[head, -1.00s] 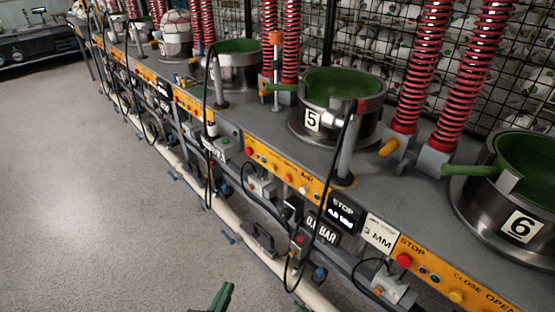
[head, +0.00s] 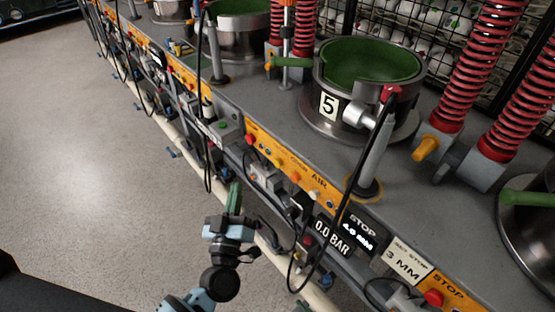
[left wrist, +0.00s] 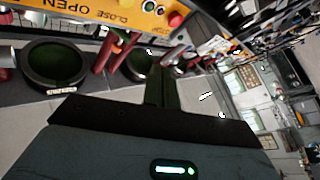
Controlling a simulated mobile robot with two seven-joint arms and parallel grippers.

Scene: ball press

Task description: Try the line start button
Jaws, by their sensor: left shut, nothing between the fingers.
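My left gripper (head: 235,198) is in the lower middle of the head view, in front of the bench's front edge. Its green fingers are shut and empty, pointing up toward the bench; they also show in the left wrist view (left wrist: 162,88). A small grey box with a green button (head: 223,126) sits on the bench front, above and apart from the fingertips. No readable label marks it as the line start button. The orange panel (head: 290,168) beside it carries a red button (head: 250,140) and several smaller buttons. My right gripper is not in view.
Press pot 5 (head: 327,106) stands on the bench above the panel, with a lever in front. Black cables (head: 352,190) hang over the bench front. A pale pipe (head: 268,252) runs low along it. The grey floor (head: 90,170) at left is clear.

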